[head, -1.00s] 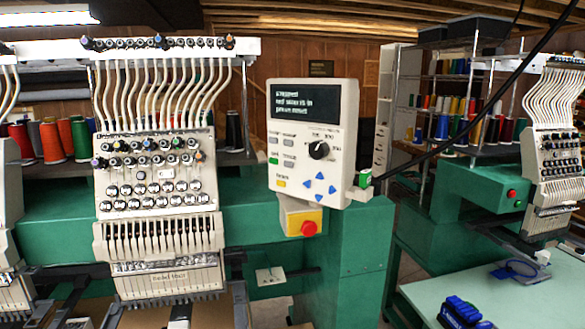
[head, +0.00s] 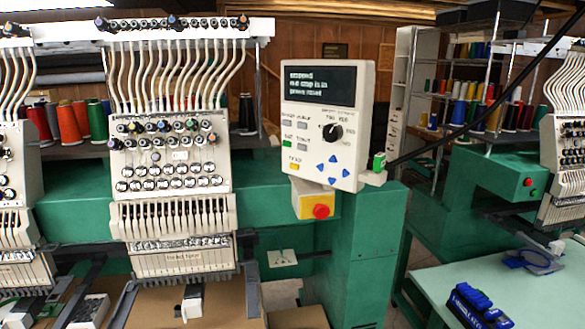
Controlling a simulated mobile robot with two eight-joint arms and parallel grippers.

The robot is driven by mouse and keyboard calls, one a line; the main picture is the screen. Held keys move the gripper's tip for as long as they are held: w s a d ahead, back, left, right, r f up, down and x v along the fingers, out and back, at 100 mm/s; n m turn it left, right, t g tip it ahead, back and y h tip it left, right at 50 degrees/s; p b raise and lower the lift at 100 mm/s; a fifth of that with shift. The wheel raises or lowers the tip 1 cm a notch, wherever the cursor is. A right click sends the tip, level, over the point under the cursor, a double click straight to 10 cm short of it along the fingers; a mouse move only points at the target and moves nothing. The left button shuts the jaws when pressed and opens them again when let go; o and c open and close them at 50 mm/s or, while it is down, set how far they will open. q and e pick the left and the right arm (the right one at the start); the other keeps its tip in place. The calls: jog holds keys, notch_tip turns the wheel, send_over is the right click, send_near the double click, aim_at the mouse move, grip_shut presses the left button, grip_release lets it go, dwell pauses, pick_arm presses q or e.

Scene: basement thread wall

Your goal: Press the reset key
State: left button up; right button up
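The control panel (head: 344,156) is a white box on the green machine, at the middle of the head view. Its dark screen (head: 320,84) shows a few lines of text; the last seems to read "press reset". Below the screen are small grey keys (head: 303,125), a green key (head: 286,144), a yellow key (head: 294,167), a black dial (head: 332,132) and blue arrow keys (head: 333,161). The key labels are too small to read surely, so I cannot tell which is the reset key. Neither of my grippers is in view.
A red mushroom button (head: 321,211) on a yellow box (head: 305,199) sits just under the panel. The embroidery head (head: 172,180) stands to the left. A pale table (head: 540,292) holds a blue object (head: 478,306).

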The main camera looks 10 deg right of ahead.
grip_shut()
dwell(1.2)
